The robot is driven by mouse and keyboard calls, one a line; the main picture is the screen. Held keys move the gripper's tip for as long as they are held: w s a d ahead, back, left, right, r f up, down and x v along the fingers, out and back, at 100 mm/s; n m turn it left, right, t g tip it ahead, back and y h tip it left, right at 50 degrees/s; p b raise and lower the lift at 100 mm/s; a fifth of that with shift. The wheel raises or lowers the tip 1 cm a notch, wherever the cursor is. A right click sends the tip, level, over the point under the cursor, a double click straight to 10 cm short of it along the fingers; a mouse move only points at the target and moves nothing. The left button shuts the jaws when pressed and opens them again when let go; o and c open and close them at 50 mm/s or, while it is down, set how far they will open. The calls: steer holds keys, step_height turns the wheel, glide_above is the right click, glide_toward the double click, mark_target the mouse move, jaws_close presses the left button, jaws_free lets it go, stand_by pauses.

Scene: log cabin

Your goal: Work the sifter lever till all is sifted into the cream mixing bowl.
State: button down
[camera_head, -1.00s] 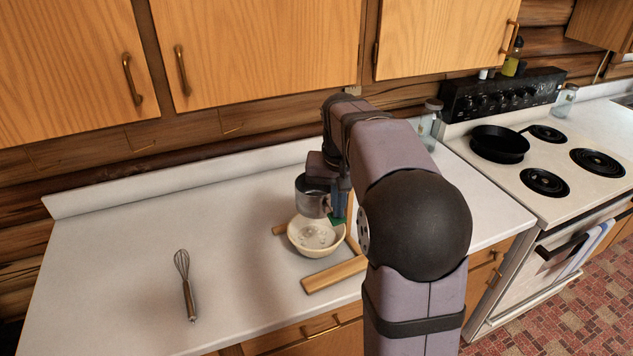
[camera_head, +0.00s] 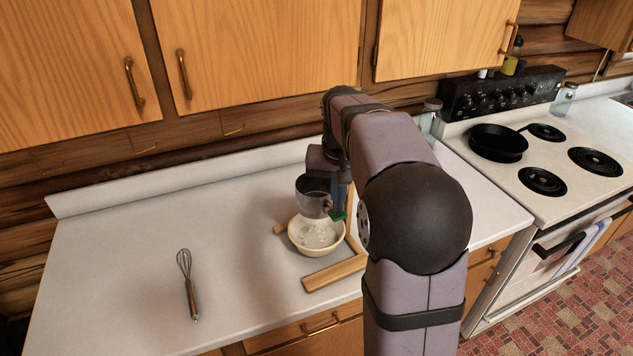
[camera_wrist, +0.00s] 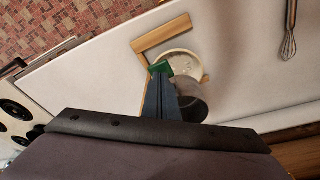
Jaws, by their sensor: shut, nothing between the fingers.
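The metal sifter (camera_head: 313,196) hangs upright above the cream mixing bowl (camera_head: 304,247), apart from it. In the wrist view the sifter (camera_wrist: 193,107) is a dark cylinder partly covering the bowl (camera_wrist: 190,60). White powder lies in the bowl. A green piece (camera_head: 338,215), which looks like the sifter lever, shows beside the sifter; in the wrist view the green piece (camera_wrist: 160,68) is at my fingertips. My gripper (camera_wrist: 160,76) is shut with nothing between its fingers. Whether the fingers touch the lever, and what is inside the sifter, I cannot tell.
A wooden stand (camera_head: 335,272) surrounds the bowl on the white counter (camera_head: 120,235). A whisk (camera_head: 188,285) lies to the left, with free counter around it. A glass jar (camera_head: 431,117) stands behind my arm. The stove (camera_head: 500,175) with a black pan (camera_head: 497,143) is at right.

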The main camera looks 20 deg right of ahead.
step_height(320, 180, up, 6)
steer(key=p, duration=0.5)
steer(key=shift+r, duration=0.25)
steer(key=shift+f, duration=0.15)
steer(key=s+a+f+n+g+b, duration=0.1)
steer(key=s+a+f+n+b, duration=0.1)
steer(key=s+a+f, duration=0.4)
steer(key=s+a+f+n+g+y+b, duration=0.1)
steer(key=s+a+f+n, duration=0.3)
steer(key=s+f, duration=0.9)
steer(key=s+a, duration=0.2)
steer(key=a, duration=0.1)
steer(key=shift+s+b, duration=0.35)
steer(key=shift+b, duration=0.05)
